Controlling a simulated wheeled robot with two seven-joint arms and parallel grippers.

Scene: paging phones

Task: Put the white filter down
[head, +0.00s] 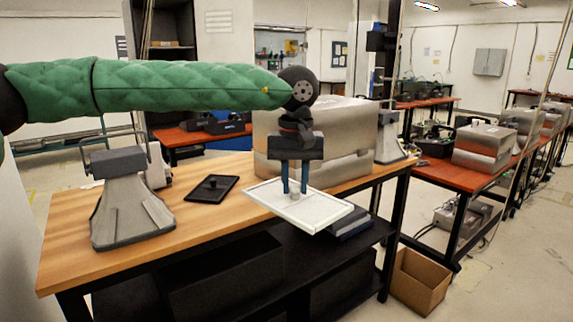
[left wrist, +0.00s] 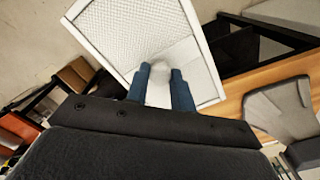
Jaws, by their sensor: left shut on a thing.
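The white filter (head: 308,207) is a flat, framed rectangular panel, held roughly level at the front edge of the wooden table. My left gripper (head: 294,192) points down with its blue fingers shut on a small pale knob at the filter's middle. In the left wrist view the white filter (left wrist: 150,40) fills the upper middle, with its mesh surface showing. The left gripper (left wrist: 158,75) has the knob between its fingertips there. Whether the filter touches the table or the dark stack beside it, I cannot tell. My right gripper is not in view.
A black plate with a knob (head: 212,188) lies on the wooden table (head: 160,240). A grey stand (head: 130,205) is at the left. A large silver box (head: 345,140) stands behind the gripper. Dark flat pieces (head: 350,222) sit right of the filter. A cardboard box (head: 418,282) is on the floor.

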